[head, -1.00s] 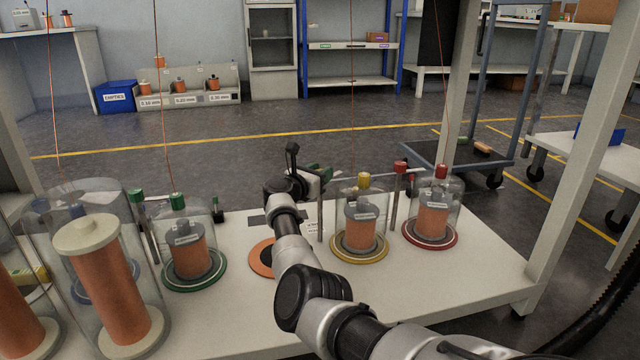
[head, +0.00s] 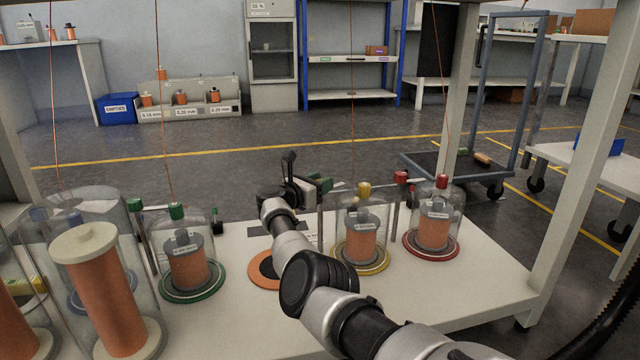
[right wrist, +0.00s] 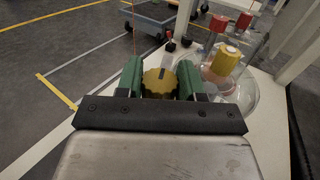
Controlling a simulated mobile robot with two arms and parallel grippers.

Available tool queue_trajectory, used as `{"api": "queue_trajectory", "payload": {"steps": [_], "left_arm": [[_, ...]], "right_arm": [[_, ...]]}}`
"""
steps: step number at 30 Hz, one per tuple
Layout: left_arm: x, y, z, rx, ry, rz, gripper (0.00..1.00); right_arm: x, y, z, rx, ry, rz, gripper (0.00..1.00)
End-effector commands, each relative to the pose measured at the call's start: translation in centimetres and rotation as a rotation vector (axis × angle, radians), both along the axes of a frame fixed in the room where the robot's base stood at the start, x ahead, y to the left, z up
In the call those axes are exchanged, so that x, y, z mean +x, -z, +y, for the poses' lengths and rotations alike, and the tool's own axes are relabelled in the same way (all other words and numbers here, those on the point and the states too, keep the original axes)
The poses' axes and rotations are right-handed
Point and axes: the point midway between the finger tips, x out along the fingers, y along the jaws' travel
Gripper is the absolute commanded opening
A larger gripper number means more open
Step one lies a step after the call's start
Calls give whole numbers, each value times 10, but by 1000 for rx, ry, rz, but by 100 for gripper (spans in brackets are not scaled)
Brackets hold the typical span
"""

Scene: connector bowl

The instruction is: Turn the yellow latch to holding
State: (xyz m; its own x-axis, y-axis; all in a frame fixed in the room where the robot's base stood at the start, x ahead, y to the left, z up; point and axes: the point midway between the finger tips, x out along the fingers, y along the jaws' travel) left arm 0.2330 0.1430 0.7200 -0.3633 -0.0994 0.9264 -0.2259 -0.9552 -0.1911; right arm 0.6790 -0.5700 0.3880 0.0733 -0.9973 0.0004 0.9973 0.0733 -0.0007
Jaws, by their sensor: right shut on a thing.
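The yellow latch (right wrist: 160,83) is a round, ridged knob with a dark mark on its top, seen in the right wrist view. My right gripper (right wrist: 160,86) is shut on it, with one green finger on each side. In the head view my right gripper (head: 319,184) stands at the top of a post left of the yellow-ringed jar (head: 361,228), and hides the knob. That jar has a yellow cap (head: 364,189) and a copper spool inside. The latch's exact setting cannot be told. My left gripper is not in view.
A red latch (head: 401,177) and red-ringed jar (head: 434,222) stand to the right. A green-ringed jar (head: 188,262) and green latch (head: 134,205) stand to the left. Thin wires rise from the jars. The front right of the white table (head: 470,290) is clear.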

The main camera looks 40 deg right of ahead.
Motion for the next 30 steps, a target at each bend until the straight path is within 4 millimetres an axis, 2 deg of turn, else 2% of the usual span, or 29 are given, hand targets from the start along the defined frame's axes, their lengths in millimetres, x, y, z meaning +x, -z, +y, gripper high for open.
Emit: {"api": "queue_trajectory", "payload": {"steps": [1, 5, 6, 13, 17, 22, 30], "left_arm": [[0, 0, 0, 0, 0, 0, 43], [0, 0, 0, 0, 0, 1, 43], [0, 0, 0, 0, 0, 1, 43], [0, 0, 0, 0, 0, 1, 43], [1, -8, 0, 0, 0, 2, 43], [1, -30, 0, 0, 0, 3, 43], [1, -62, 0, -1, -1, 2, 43]], "right_arm": [[0, 0, 0, 2, -1, 0, 42], [0, 0, 0, 1, -1, 0, 62], [0, 0, 0, 1, -1, 0, 63], [0, 0, 0, 1, -1, 0, 63], [0, -2, 6, 0, -2, 1, 63], [-2, -5, 29, 2, -4, 1, 63], [-6, -5, 83, 1, -3, 1, 63]]}}
